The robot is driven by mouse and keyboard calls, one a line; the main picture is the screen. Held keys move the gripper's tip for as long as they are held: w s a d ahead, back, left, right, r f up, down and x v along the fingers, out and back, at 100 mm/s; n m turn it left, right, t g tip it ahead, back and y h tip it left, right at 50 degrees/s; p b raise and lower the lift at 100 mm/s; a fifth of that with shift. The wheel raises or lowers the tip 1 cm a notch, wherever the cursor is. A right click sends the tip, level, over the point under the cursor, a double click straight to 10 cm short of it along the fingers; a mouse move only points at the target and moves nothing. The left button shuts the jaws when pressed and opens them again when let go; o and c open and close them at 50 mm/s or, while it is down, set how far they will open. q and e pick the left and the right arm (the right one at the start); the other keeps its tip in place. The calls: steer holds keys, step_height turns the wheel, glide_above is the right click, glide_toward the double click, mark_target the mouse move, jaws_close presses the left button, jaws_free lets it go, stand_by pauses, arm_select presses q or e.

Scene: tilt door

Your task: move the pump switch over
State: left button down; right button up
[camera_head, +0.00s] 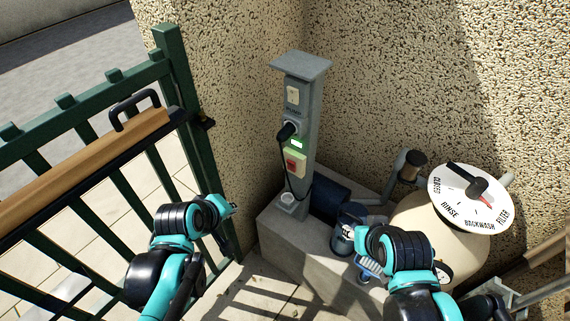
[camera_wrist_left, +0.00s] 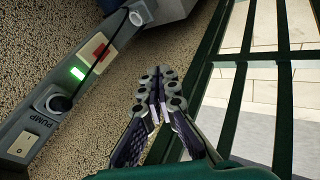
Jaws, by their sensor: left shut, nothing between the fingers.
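The pump switch is a pale rocker (camera_head: 293,94) high on the front of a grey post (camera_head: 304,90), above a PUMP label. In the left wrist view the rocker (camera_wrist_left: 24,145) is at the lower left beside the label, and I cannot tell which side is pressed. My left gripper (camera_head: 229,209) is lower than the switch and to its left, apart from the post. In the left wrist view its fingertips (camera_wrist_left: 158,92) are together and empty. My right arm's wrist end (camera_head: 365,239) is over the pump, but its fingers cannot be made out.
Below the switch are a black plug (camera_head: 287,131) with a cable and a box with a red button (camera_head: 295,166). A green gate (camera_head: 185,85) with a black handle stands at left. A filter tank with a round valve dial (camera_head: 470,199) is at right, by pebbled walls.

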arm_select(q)
steer(key=w+d+f+n+h+p, duration=0.1)
steer(key=w+d+n+h+p, duration=0.1)
steer(key=w+n, duration=0.4)
steer(key=w+d+f+n+t+h+p, duration=0.1)
steer(key=w+d+n, duration=0.4)
steer(key=n, duration=0.9)
steer(key=shift+w+f+h+p, duration=0.5)
steer(key=shift+w+h+p, duration=0.1)
steer(key=shift+w+p, duration=0.05)
arm_select(e)
step_height(320, 180, up, 5)
steer(key=shift+r, duration=0.1)
arm_select(q)
steer(key=b, duration=0.4)
glide_toward(291, 166)
steer(key=shift+x, duration=3)
steer(key=shift+a+f, duration=0.1)
arm_select(e)
step_height(291, 166, down, 4)
steer(key=shift+f, duration=0.25)
